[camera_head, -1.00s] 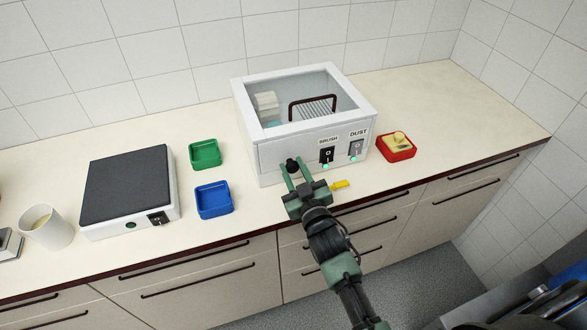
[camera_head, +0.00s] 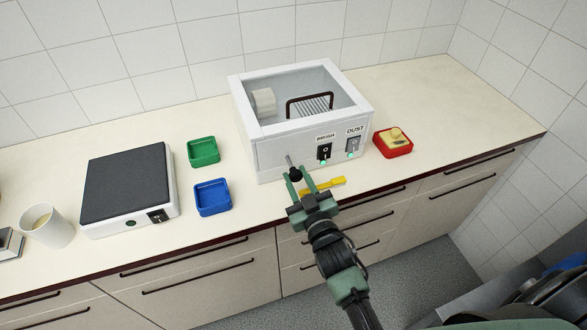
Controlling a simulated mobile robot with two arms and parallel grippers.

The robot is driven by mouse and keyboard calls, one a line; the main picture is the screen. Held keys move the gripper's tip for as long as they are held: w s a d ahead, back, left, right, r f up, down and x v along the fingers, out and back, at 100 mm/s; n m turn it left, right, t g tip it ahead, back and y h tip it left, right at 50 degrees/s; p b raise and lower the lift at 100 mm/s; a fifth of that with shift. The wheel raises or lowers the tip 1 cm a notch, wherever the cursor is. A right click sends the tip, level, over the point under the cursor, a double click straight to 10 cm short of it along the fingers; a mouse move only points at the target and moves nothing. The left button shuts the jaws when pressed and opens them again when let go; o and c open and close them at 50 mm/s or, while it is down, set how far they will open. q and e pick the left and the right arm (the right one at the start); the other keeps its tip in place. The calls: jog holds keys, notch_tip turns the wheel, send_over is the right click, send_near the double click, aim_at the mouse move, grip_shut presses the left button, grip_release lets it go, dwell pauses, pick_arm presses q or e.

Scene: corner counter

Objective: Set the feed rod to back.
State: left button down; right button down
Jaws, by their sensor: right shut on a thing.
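The white box (camera_head: 272,154) with a clear window in its top stands at the middle of the counter. The feed rod (camera_head: 289,161) sticks out of its front face at the lower left, with a bare metal shaft and a black knob (camera_head: 295,175) at its end. My right gripper (camera_head: 299,178) is shut on that knob, in front of the box. The fingers hide part of the knob. My left gripper is not in view.
A yellow tool (camera_head: 330,185) lies on the counter just right of my right gripper. A red tray (camera_head: 393,148) stands right of the box. Blue (camera_head: 213,205) and green (camera_head: 204,162) trays, a dark-topped device (camera_head: 127,185) and a white cup (camera_head: 48,229) stand left.

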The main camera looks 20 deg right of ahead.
jog(key=shift+f, duration=0.1)
jog(key=c, duration=1.1)
grip_release()
jog(key=shift+s, duration=0.15)
jog(key=shift+o, duration=0.2)
jog(key=shift+s, duration=0.1)
jog(key=shift+s, duration=0.1)
jog(key=s+b, duration=0.2)
jog(key=s, duration=0.5)
jog(key=shift+s+d, duration=0.15)
jog(key=shift+s, duration=0.15)
